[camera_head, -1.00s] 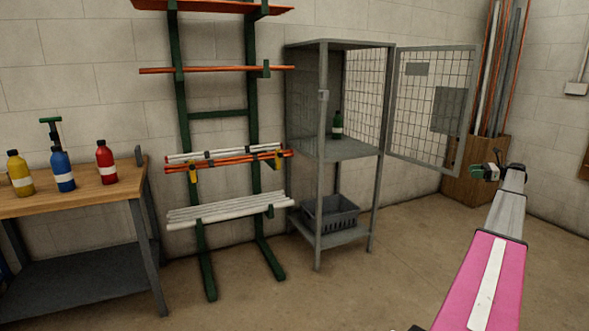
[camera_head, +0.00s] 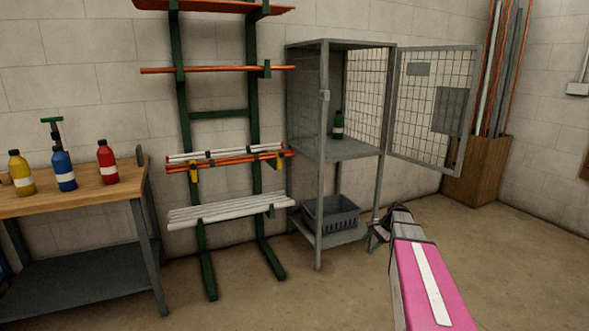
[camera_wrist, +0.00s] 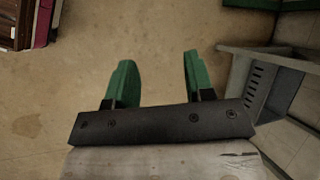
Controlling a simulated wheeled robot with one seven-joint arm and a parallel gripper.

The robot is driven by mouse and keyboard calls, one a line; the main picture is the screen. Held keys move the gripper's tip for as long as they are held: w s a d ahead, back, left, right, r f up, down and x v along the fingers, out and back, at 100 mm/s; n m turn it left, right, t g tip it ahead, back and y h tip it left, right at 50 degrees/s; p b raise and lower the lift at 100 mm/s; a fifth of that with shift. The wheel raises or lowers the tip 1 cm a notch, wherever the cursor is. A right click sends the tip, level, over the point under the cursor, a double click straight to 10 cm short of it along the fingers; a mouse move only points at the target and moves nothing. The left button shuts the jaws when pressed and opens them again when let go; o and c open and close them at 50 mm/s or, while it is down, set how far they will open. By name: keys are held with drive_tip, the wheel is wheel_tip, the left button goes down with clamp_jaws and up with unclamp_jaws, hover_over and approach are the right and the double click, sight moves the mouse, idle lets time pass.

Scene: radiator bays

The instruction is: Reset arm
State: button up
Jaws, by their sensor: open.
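My gripper shows in the wrist view (camera_wrist: 157,82) with its two green fingers apart and nothing between them. Bare concrete floor lies beyond the fingers. In the head view my pink and grey arm reaches in from the lower right, and its dark end is in front of the cage's lower right side. The fingers cannot be made out clearly there.
The wire cage (camera_head: 322,150) stands with its door (camera_head: 432,105) open to the right. Left are a pipe rack (camera_head: 186,120) and a workbench (camera_head: 120,187) with bottles.

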drive_tip(key=s+a+f+n+h, duration=0.1)
drive_tip(key=s+a+n+h, duration=0.2)
drive_tip(key=s, duration=0.8)
drive_tip(key=s+a+f+n+h, duration=0.2)
drive_tip(key=s+a+n+h, duration=0.1)
drive_tip(key=s+a+n, duration=0.4)
drive_tip(key=s+a, duration=0.3)
drive_tip(key=s, duration=0.1)
drive_tip(key=shift+s+a+f, duration=0.15)
drive_tip(key=shift+s+f, duration=0.1)
drive_tip(key=shift+s, duration=0.05)
